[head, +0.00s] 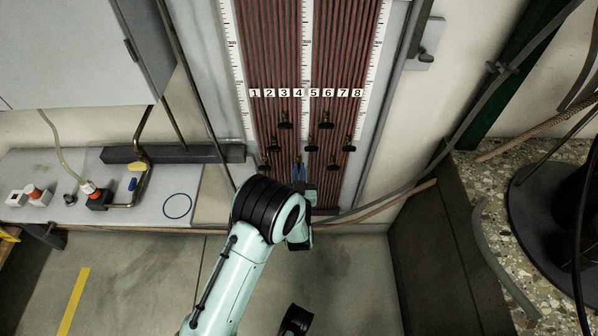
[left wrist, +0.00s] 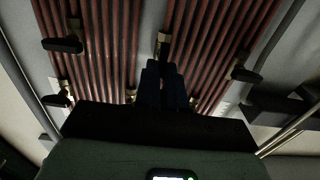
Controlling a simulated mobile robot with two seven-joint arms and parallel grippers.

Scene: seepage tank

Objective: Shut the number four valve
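The panel of reddish tubes (head: 265,50) has number labels 1 to 8, with small dark valves below in staggered rows. The number four valve seems to be the one below label 4 (head: 298,93); my left gripper largely covers it in the head view. My left gripper (head: 299,171) reaches up to the panel there. In the left wrist view, its two dark fingers (left wrist: 161,84) lie close together, pointing at the tubes. A valve (left wrist: 164,42) shows just beyond their tips; I cannot tell whether they touch it.
Neighbouring valves (head: 312,145) sit close on the right, with others (head: 274,146) on the left. A bench (head: 140,190) with plugs and a blue ring (head: 177,206) is at the left. A stone-topped block (head: 490,190) stands at the right. The floor between is open.

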